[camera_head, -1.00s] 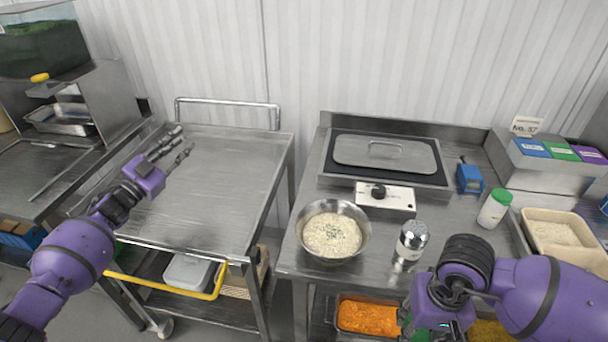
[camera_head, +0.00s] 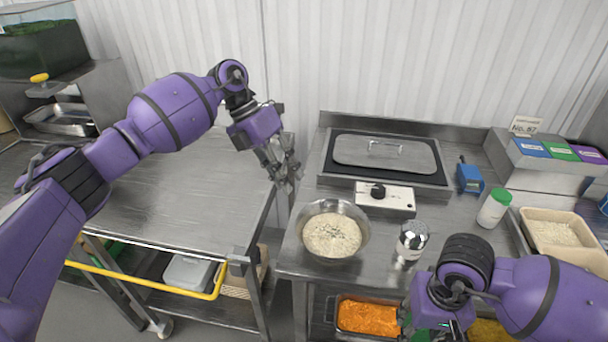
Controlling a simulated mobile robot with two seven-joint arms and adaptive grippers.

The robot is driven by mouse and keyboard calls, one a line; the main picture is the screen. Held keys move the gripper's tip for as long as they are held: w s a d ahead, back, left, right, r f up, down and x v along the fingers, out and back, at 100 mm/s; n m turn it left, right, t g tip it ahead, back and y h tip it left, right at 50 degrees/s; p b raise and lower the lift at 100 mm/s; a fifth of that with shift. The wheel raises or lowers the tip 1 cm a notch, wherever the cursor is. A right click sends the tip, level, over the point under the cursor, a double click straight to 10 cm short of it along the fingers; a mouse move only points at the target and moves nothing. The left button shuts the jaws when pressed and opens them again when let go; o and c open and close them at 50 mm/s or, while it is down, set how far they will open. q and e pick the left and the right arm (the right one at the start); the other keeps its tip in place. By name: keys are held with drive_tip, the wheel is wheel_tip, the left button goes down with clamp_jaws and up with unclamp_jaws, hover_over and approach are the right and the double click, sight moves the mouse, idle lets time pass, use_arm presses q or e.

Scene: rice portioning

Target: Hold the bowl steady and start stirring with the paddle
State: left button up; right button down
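My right gripper (camera_head: 424,318) is low at the counter's front edge, right of the bowl. Its fingers are mostly hidden behind its own wrist, and a bit of green shows beside it. I cannot make out a paddle in this view.
A shaker (camera_head: 412,240) stands just right of the bowl. Behind are a control box (camera_head: 385,198) and a lidded steel unit (camera_head: 386,153). A green-capped bottle (camera_head: 494,208) and a rice tub (camera_head: 557,237) stand right. The left steel cart (camera_head: 190,220) has a bare top.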

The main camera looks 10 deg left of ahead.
sight(303, 214)
use_arm(q)
drive_tip(key=x, duration=1.2)
drive_tip(key=shift+a+f, duration=0.1)
drive_tip(key=shift+a, duration=0.25)
clamp_jaws()
drive_tip(key=shift+o, duration=0.9)
unclamp_jaws()
